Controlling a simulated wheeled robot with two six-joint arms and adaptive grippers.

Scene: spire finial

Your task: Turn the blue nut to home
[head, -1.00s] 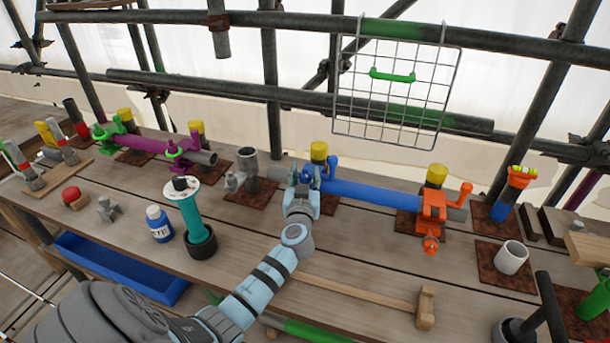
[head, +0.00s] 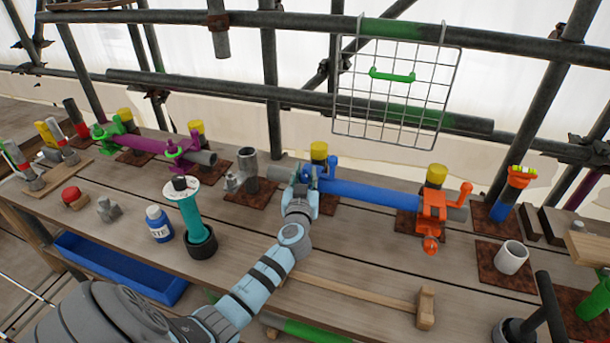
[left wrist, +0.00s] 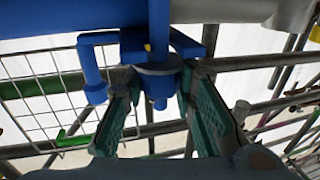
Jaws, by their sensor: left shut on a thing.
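The blue nut (left wrist: 158,68) shows in the left wrist view on a blue bolt, between my teal finger pads. My left gripper (left wrist: 163,100) is shut on it. The bolt's tip sticks out toward me between the fingers. A blue clamp arm (left wrist: 97,65) hangs beside the left finger. In the head view my left gripper (head: 303,188) is at the left end of the blue tube (head: 370,194), by the blue clamp (head: 309,172). The gripper hides most of the nut there. My right gripper is in neither view.
An orange clamp (head: 432,207) holds the tube's right end. A wooden mallet (head: 425,308) lies in front, near my forearm. A wire rack (head: 395,95) hangs behind.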

